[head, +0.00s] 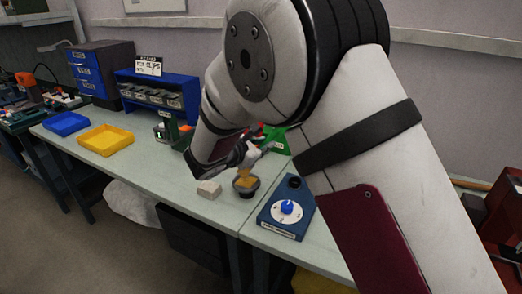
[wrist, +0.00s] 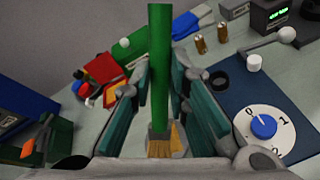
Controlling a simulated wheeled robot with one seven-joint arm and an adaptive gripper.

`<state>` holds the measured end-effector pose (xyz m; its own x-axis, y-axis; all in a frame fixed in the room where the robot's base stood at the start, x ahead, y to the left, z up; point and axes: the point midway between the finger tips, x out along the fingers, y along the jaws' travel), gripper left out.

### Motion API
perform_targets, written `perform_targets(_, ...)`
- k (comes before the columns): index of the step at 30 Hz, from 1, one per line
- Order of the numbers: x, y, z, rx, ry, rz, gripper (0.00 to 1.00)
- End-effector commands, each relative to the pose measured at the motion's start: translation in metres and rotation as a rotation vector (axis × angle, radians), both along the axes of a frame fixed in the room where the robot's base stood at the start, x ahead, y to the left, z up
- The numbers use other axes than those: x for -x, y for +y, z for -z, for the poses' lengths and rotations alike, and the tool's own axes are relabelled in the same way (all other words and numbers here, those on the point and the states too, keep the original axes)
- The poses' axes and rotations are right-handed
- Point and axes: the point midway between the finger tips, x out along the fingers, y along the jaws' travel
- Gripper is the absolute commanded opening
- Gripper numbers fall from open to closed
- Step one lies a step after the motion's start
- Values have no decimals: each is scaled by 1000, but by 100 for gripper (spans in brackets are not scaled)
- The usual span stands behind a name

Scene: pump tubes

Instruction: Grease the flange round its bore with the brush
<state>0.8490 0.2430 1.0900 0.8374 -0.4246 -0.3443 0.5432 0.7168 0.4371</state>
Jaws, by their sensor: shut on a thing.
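My gripper (head: 249,158) is shut on the brush, and its green handle (wrist: 158,62) stands between the fingers in the wrist view. The tan bristles (wrist: 159,148) point down. In the head view they are at or just above a dark round pot (head: 246,190) on the bench; contact is unclear. A blue unit (head: 268,218) to the right bears a dark ring round an opening (head: 294,182), also in the wrist view (wrist: 218,80). I cannot tell whether this ring is the flange. My fingers partly hide what lies under the bristles.
The blue unit has a white dial with a blue knob (head: 287,207). A pale block (head: 209,190) lies left of the pot. Yellow (head: 106,140) and blue (head: 66,124) trays stand farther left, with clear bench between. Two brass cylinders (wrist: 202,44) stand behind the ring.

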Motion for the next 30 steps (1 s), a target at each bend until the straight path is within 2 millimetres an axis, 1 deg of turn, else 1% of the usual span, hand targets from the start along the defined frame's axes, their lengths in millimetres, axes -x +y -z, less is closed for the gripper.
perform_targets(1, 2, -1, -7, -1, -2, 1, 0)
perform_targets(3, 3, -2, -14, -2, -1, 3, 0)
perform_targets(10, 7, -5, -31, -1, 0, 7, 0)
perform_targets(13, 7, -6, -33, -1, 0, 7, 0)
perform_targets(30, 7, -6, -32, -1, 0, 7, 0)
